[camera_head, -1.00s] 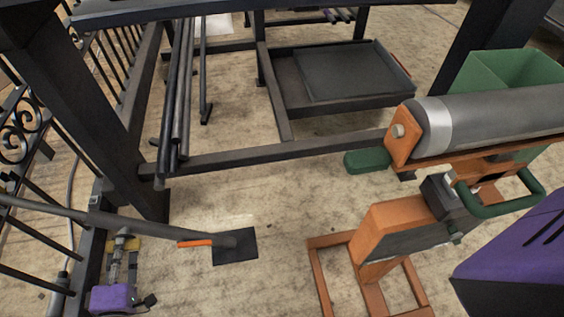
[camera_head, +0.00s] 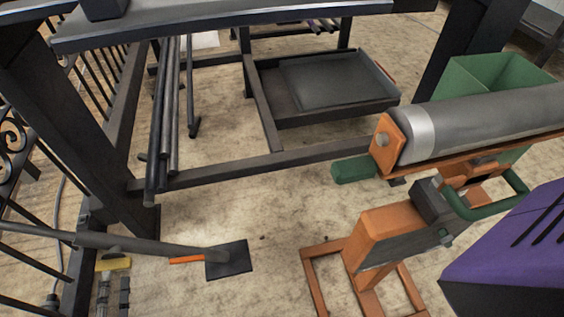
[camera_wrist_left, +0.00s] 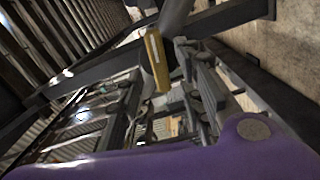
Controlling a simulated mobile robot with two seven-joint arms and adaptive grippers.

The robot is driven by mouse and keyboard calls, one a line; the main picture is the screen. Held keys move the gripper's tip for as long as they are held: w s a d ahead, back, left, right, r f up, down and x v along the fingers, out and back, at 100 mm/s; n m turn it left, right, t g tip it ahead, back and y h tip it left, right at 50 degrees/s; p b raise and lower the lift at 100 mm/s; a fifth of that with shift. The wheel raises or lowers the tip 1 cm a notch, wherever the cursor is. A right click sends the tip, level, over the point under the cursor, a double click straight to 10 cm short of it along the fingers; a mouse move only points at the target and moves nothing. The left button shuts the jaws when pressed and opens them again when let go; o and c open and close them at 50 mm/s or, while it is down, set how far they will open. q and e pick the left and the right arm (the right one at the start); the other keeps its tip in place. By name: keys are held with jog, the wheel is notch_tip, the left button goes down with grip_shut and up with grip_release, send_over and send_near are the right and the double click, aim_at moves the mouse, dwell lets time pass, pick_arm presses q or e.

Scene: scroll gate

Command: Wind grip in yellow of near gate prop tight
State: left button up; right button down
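The near gate prop is a long grey tube (camera_head: 140,245) running from the left edge to a dark foot plate (camera_head: 232,262), with an orange bar (camera_head: 187,259) beside the plate. The yellow grip (camera_head: 113,264) is a short bar just below the tube at lower left. In the left wrist view the yellow grip (camera_wrist_left: 157,62) stands near my fingertips. My left gripper (camera_head: 113,282) reaches up from the bottom edge, its two dark fingers parted close to the yellow grip. Whether they touch it I cannot tell. My right gripper is not in view.
A dark frame with a crossbar (camera_head: 265,172) and tray (camera_head: 325,112) stands behind. Black railings (camera_head: 25,230) edge the left. At right are an orange stand (camera_head: 378,245), a grey roller (camera_head: 490,122) and a green bin (camera_head: 490,80). Some floor beyond the foot plate is clear.

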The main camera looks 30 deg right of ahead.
pick_arm(q)
jog(key=v, duration=0.7)
jog(key=shift+s, duration=0.2)
